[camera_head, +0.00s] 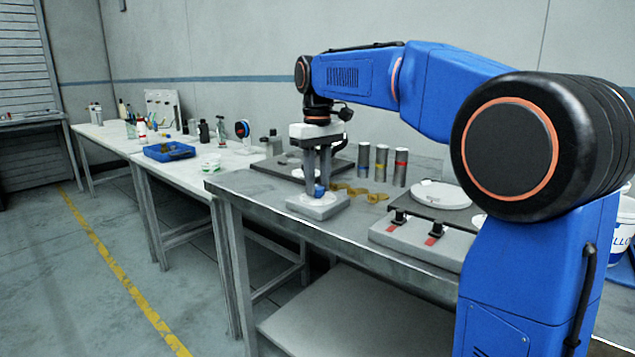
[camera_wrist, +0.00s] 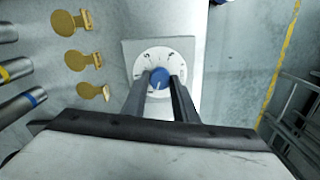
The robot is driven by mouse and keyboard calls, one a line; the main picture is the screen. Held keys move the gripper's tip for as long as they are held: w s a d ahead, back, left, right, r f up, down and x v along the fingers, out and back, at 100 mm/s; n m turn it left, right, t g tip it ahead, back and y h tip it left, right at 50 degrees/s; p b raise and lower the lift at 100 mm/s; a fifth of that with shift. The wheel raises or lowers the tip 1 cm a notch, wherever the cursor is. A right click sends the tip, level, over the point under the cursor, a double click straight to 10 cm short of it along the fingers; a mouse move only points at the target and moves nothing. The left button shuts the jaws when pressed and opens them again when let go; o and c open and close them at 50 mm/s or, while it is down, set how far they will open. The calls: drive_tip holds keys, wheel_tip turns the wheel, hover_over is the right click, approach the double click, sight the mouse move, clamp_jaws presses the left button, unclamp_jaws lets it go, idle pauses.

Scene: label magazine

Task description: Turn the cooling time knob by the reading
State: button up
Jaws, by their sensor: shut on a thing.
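The cooling time knob (camera_wrist: 159,78) is blue with a white pointer line and sits at the middle of a round white dial (camera_wrist: 148,62) with dark marks. The dial is on a square grey base, and the marks are too small to read surely. In the head view the blue knob (camera_head: 319,190) shows on its grey base (camera_head: 318,207) near the table's front edge. My gripper (camera_wrist: 160,84) points down and is shut on the knob, one finger on each side. It also shows in the head view (camera_head: 318,185). I see no separate reading display.
Three grey cylinders with blue, yellow and red bands (camera_head: 381,163) stand behind the knob. Brass tags (camera_wrist: 76,61) lie beside it. A grey box with two black switches (camera_head: 420,233) is to the right. A blue tray (camera_head: 169,152) is on the farther table.

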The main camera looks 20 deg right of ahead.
sight(318, 187)
drive_tip(key=shift+m, duration=0.6)
drive_tip(key=o, duration=1.1)
drive_tip(key=shift+c, duration=0.2)
drive_tip(key=shift+r, duration=0.1)
wheel_tip(318, 187, up, 17)
drive_tip(key=shift+r, duration=0.15)
